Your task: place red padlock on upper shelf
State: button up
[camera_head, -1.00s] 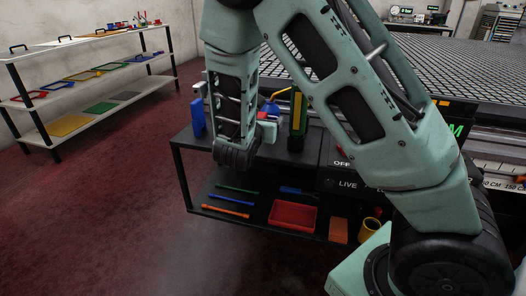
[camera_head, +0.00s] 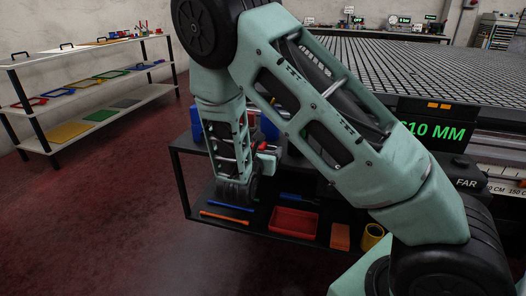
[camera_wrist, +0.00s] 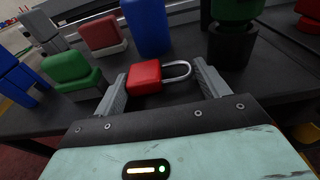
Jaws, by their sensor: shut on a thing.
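The red padlock (camera_wrist: 144,77) is in the wrist view, between the two fingers of my gripper (camera_wrist: 160,72). The gripper is shut on it, with the body by the left finger and the silver shackle toward the right finger. The black upper shelf (camera_wrist: 190,62) spreads behind and beneath it; I cannot tell whether the padlock touches it. In the head view my forearm and wrist hang in front of the black shelf unit, hiding part of its upper shelf (camera_head: 184,141), and the fingers cannot be made out.
On the upper shelf stand a green block (camera_wrist: 70,68), a red block (camera_wrist: 100,35), a blue cylinder (camera_wrist: 148,25) and a green-and-black object (camera_wrist: 235,35). The lower shelf holds a red tray (camera_head: 294,222), an orange block (camera_head: 340,236) and a yellow cup (camera_head: 372,237).

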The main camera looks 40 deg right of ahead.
jog(key=o, duration=1.1)
jog(key=shift+f, duration=0.1)
jog(key=shift+r, duration=0.3)
jog(key=p+v, duration=0.2)
jog(key=v, duration=0.9)
jog(key=s+a+m+g+y, duration=0.3)
jog(key=s+m+g, duration=0.6)
jog(key=s, duration=0.5)
jog(key=s+a+r+m+y, duration=0.2)
jog(key=s+a+m+y, duration=0.1)
jog(key=a, duration=0.2)
jog(key=s+a+r+m+y, duration=0.1)
jog(key=s+a+m+y, duration=0.2)
jog(key=s+a+y, duration=0.1)
jog(key=s+a+r+m+g+y, duration=0.1)
jog(key=s+a+r+m+y, duration=0.1)
jog(key=a, duration=0.4)
jog(key=shift+s+r+m+y, duration=0.3)
jog(key=shift+s+m+y, duration=0.2)
jog(key=shift+s+y, duration=0.25)
